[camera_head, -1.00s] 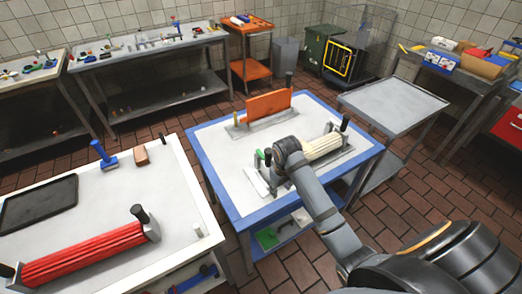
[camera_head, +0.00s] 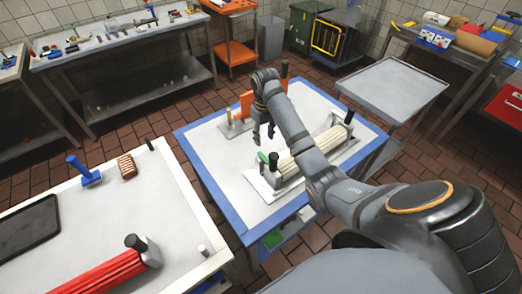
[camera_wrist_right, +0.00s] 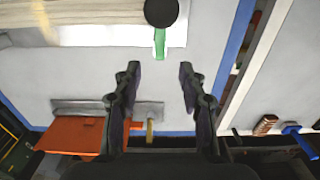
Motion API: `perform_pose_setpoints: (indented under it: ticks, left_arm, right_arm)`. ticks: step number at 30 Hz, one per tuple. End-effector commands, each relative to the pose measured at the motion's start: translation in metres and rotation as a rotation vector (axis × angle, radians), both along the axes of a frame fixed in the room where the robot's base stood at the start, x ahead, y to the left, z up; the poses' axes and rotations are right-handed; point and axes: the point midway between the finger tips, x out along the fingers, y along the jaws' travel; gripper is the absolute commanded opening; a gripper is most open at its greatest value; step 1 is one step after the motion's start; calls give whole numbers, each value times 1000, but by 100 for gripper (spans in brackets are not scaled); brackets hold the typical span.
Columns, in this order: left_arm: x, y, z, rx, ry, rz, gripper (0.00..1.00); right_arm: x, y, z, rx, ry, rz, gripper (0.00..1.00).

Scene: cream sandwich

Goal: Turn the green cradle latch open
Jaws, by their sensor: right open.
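The green latch (camera_head: 263,157) sits at the near left end of the cradle (camera_head: 262,184), beside a black knob (camera_head: 273,160). A cream ribbed roller (camera_head: 312,147) lies in the cradle. In the right wrist view the green latch (camera_wrist_right: 160,43) points down from under the round black knob (camera_wrist_right: 161,12). My right gripper (camera_head: 263,136) is open and empty, pointing down over the blue-edged table, a little behind the latch. In the wrist view its fingertips (camera_wrist_right: 160,70) stand apart on either side of the latch's line, not touching it. My left gripper is out of view.
A white table (camera_head: 120,215) at left holds a red roller (camera_head: 103,272), a blue-handled tool (camera_head: 82,170) and a brush-like block (camera_head: 127,166). An empty grey cart (camera_head: 392,88) stands at right.

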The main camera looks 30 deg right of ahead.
Motion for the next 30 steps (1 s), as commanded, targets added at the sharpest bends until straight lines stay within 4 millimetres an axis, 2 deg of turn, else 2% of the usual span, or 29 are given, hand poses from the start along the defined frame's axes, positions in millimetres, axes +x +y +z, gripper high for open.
perform_pose_setpoints:
  ticks: [1, 3, 6, 8, 9, 15, 17, 26, 30]
  left_arm:
    - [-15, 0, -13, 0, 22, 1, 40]
    - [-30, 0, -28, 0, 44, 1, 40]
    - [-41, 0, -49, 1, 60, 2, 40]
    - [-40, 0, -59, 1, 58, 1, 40]
    - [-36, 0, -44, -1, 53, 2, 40]
    - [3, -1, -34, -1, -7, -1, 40]
    - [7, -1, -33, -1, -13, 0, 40]
    - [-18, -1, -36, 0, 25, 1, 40]
    - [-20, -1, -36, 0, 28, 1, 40]
  right_arm:
    - [0, 0, -13, 0, 1, 0, 42]
    - [0, 0, -27, 0, 1, 0, 42]
    - [0, 0, -50, 0, 1, 0, 42]
    - [0, 0, -63, 0, 0, 0, 42]
    - [-1, 0, -61, 1, 3, -1, 42]
    - [0, 0, -91, 1, 1, -1, 42]
    - [0, 0, -96, 1, 1, 0, 42]
    - [0, 0, -102, 0, -1, 0, 42]
    - [0, 0, -101, 0, -1, 0, 25]
